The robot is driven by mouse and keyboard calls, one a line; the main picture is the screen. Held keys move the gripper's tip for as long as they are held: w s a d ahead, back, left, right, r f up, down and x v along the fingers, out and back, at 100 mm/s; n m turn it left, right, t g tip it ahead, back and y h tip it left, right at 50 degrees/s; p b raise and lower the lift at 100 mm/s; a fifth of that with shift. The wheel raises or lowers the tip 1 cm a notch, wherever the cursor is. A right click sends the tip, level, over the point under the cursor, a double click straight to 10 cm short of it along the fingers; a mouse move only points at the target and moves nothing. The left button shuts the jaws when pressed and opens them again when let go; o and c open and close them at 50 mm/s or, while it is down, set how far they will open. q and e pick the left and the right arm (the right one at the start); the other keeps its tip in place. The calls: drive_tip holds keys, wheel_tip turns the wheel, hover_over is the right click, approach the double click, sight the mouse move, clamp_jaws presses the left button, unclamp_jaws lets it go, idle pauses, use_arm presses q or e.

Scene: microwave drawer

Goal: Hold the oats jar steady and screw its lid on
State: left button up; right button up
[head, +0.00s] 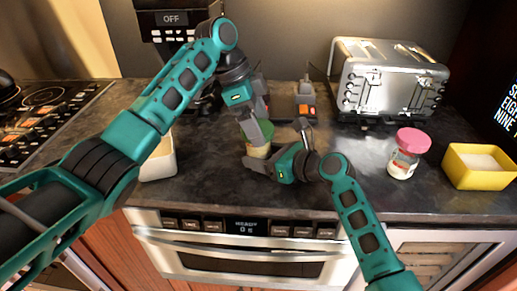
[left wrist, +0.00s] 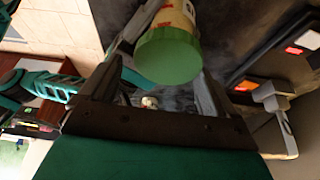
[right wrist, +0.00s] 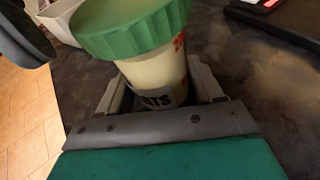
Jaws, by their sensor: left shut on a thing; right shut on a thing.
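The oats jar (head: 259,152) stands on the dark counter near its front edge; its pale body and part of its label show in the right wrist view (right wrist: 152,75). The green lid (head: 256,139) sits over the jar's mouth; it also shows in the left wrist view (left wrist: 168,58) and right wrist view (right wrist: 125,28). My left gripper (head: 259,130) comes from above and is shut on the lid. My right gripper (head: 264,162) comes from the right, lower down, and is shut on the jar's body. I cannot tell how far the threads are engaged.
A jar with a pink lid (head: 407,152) and a yellow container (head: 480,166) stand at the right. A toaster (head: 388,82) is at the back right. A white container (head: 158,162) is to the left. A microwave drawer (head: 245,245) is below the counter, and a stove (head: 45,115) is at the far left.

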use_arm(q)
drive_tip(key=shift+o, duration=0.7)
drive_tip(key=shift+s+f, duration=0.15)
drive_tip(key=shift+f, duration=0.1)
use_arm(e)
drive_tip(key=shift+w+r, duration=0.1)
drive_tip(key=shift+r, duration=0.05)
use_arm(q)
drive_tip(key=shift+a+r, duration=0.15)
drive_tip(key=shift+w+r, duration=0.2)
drive_tip(key=shift+r, duration=2.35)
use_arm(e)
drive_tip(key=o, duration=1.6)
drive_tip(key=v, duration=1.2)
